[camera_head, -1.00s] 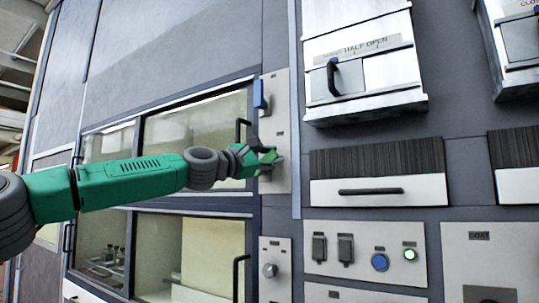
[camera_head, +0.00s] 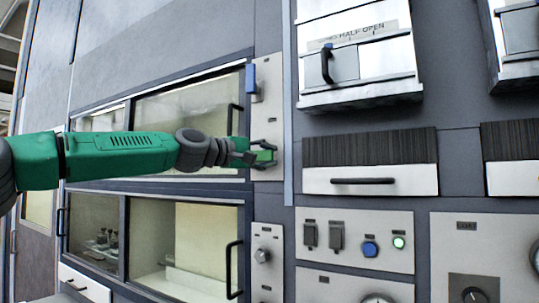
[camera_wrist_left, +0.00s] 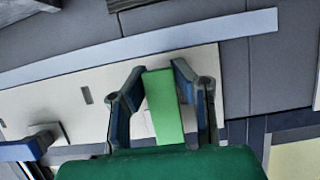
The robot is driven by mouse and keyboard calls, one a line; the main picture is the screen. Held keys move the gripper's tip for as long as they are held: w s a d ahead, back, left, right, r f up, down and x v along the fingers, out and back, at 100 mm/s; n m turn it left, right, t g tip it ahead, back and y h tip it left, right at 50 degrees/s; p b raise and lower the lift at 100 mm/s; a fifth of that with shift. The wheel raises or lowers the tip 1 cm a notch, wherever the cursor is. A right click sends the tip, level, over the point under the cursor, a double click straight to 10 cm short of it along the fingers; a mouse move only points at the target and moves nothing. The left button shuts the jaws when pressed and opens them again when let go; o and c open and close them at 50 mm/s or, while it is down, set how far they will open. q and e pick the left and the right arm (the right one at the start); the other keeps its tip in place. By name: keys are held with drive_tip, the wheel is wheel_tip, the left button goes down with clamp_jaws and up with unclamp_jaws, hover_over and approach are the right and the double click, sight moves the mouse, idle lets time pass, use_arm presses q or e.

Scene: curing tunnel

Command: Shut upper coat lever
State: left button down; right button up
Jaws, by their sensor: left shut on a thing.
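A tall pale panel (camera_head: 268,100) stands right of the upper glass window in the head view. A blue lever handle (camera_head: 251,79) sits upright near its top; a blue handle also shows at the left edge of the left wrist view (camera_wrist_left: 15,150). Lower on the panel is a bright green lever (camera_head: 265,146). My left gripper (camera_head: 262,154) is shut on this green lever. In the left wrist view, the green lever (camera_wrist_left: 163,105) stands between the two dark fingers. The panel's labels are too small to read. My right gripper is out of view.
The windows (camera_head: 190,115) have black handles. Right of the panel are a metal hatch marked HALF OPEN (camera_head: 360,60), a drawer with a black handle (camera_head: 370,180), and a control box with switches and buttons (camera_head: 350,238). A lower panel with a knob (camera_head: 263,255) sits below.

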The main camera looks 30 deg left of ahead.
use_arm(q)
drive_tip(key=shift+f, duration=0.15)
idle(0.3)
drive_tip(key=c, duration=1.3)
unclamp_jaws()
drive_tip(key=shift+a, duration=0.2)
drive_tip(key=shift+a, duration=0.1)
drive_tip(key=shift+s+a, duration=0.1)
drive_tip(key=shift+s, duration=0.15)
drive_tip(key=v, duration=1.1)
drive_tip(key=shift+a+f, duration=0.15)
